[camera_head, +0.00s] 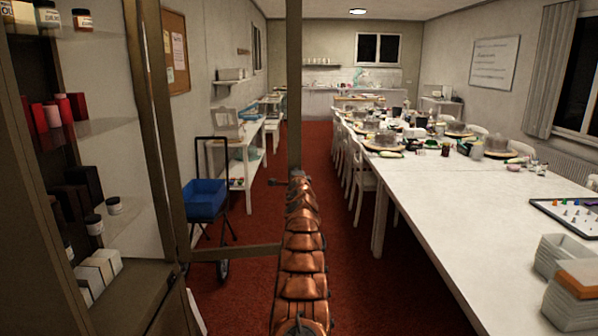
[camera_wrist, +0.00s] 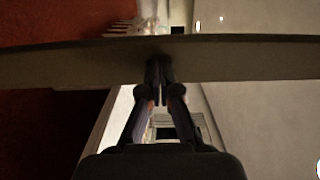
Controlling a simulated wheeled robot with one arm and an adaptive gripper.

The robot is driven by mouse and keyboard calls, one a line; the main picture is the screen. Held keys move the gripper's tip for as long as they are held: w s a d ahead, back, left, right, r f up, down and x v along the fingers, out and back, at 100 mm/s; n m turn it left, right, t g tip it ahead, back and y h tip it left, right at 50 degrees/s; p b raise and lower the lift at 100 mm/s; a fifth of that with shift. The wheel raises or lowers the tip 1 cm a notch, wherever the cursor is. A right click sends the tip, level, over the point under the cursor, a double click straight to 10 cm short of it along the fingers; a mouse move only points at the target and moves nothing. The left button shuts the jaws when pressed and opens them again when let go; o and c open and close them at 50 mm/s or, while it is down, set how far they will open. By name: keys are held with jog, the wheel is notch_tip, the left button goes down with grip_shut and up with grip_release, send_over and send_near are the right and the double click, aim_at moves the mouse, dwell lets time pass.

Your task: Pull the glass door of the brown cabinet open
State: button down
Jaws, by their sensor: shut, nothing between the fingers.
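The brown cabinet (camera_head: 148,130) stands at the left in the head view, its shelves in plain sight. Its glass door stands swung out from the cabinet; I see its brown upright edge (camera_head: 294,90) and bottom rail (camera_head: 238,254), with the room visible through the clear pane. My copper-coloured arm reaches forward to that upright edge. In the wrist view, my gripper (camera_wrist: 160,70) is shut and empty, its fingertips at the brown door frame bar (camera_wrist: 240,60) that crosses the picture. Whether they touch it, I cannot tell. In the head view the fingers are mostly hidden by my arm.
Jars and boxes (camera_head: 98,268) stand on the cabinet shelves. A cart with a blue bin (camera_head: 205,198) shows through the door pane. A long white table (camera_head: 450,200) with chairs fills the right. Red carpet (camera_head: 350,270) lies clear between door and table.

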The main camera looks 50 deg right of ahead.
jog(key=shift+p+x, duration=0.6)
jog(key=shift+x, duration=0.2)
jog(key=shift+d, duration=0.15)
jog(key=shift+f+b, duration=0.1)
jog(key=shift+b, duration=0.2)
jog(key=shift+s+f+b, duration=0.15)
jog(key=shift+s+b, duration=0.05)
jog(key=shift+b, duration=0.65)
